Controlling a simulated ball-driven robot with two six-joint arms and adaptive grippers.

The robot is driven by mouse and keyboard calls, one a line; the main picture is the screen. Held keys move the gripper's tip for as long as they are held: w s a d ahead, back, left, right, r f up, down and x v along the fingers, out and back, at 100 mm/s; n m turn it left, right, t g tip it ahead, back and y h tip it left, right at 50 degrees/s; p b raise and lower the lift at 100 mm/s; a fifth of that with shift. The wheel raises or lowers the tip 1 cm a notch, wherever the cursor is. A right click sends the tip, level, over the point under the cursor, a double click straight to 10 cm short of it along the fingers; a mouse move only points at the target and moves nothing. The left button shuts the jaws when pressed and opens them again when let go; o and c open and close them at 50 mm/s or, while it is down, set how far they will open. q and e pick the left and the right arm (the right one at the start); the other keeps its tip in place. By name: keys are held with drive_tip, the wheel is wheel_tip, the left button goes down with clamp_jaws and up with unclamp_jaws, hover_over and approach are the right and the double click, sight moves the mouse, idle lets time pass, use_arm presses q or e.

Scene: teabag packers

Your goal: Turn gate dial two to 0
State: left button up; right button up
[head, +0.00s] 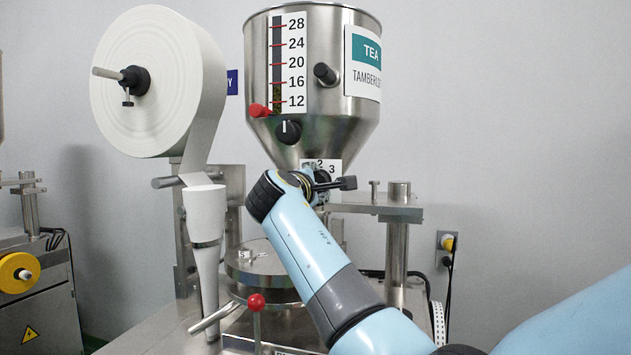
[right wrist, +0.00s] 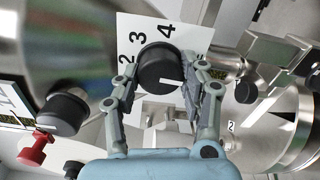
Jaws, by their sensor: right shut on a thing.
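A black gate dial (right wrist: 160,68) sits on a white number plate (right wrist: 128,28) below the hopper. In the right wrist view the plate shows 2, 3 and 4; other marks are hidden by my fingers, and I see no 0. The dial's white line points toward the right of that view, slightly down. My right gripper (right wrist: 163,76) is shut on the dial, one finger on each side. My left gripper is not in view.
A large paper roll (head: 150,80) is at the left. A red-knobbed lever (head: 256,302) stands in front. A steel post (head: 398,250) is at the right.

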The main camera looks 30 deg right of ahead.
drive_tip(key=shift+f+n, duration=0.2)
drive_tip(key=shift+n, duration=0.3)
drive_tip(key=o, duration=1.2)
drive_tip(key=shift+a+r, duration=0.1)
drive_tip(key=v, duration=0.7)
drive_tip(key=shift+s+a, duration=0.1)
drive_tip(key=shift+a, duration=0.1)
